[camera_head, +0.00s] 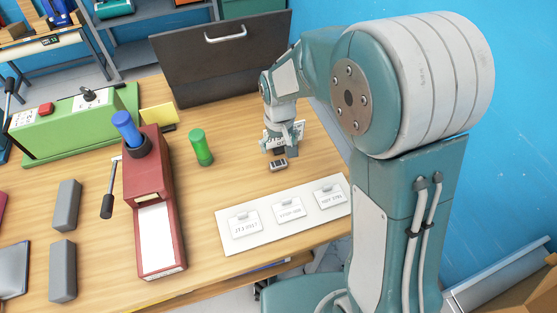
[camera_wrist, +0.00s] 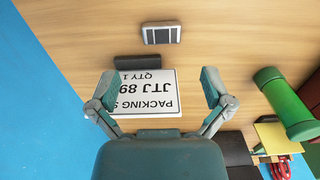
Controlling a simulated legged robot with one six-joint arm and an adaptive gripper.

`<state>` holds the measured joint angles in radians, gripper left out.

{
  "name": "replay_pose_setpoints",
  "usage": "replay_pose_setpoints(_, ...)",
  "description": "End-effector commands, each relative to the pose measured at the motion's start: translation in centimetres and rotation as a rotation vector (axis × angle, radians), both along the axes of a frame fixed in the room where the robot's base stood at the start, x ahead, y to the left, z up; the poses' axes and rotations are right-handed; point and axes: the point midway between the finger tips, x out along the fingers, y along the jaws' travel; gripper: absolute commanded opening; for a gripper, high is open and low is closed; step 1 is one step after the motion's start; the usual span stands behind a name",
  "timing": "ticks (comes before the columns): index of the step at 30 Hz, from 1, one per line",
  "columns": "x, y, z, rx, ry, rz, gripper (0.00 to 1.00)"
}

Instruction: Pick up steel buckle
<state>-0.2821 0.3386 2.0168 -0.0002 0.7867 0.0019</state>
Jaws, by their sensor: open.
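The steel buckle (camera_head: 278,165) is a small grey rectangular piece with dark openings, lying flat on the wooden table. In the wrist view the buckle (camera_wrist: 162,33) lies near the top, beyond my fingertips. My gripper (camera_head: 277,148) points down just behind the buckle in the head view. In the wrist view my gripper (camera_wrist: 158,88) has its two fingers spread wide with nothing held between them. A gap of table and a white card separate the fingers from the buckle there.
The white packing card (camera_wrist: 148,95) stands by a dark block (camera_wrist: 140,62). A green cylinder (camera_head: 201,147) stands to the left, beside a red press (camera_head: 155,200). A pale board with labelled tags (camera_head: 238,245) lies in front. A dark panel (camera_head: 200,65) stands behind.

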Motion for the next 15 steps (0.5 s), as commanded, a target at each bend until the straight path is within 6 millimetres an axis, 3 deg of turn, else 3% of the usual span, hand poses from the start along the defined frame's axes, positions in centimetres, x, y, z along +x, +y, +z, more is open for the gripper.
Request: replay_pose_setpoints(15,0.1,0.3,-6.6,-0.001,0.004,0.000,1.00)
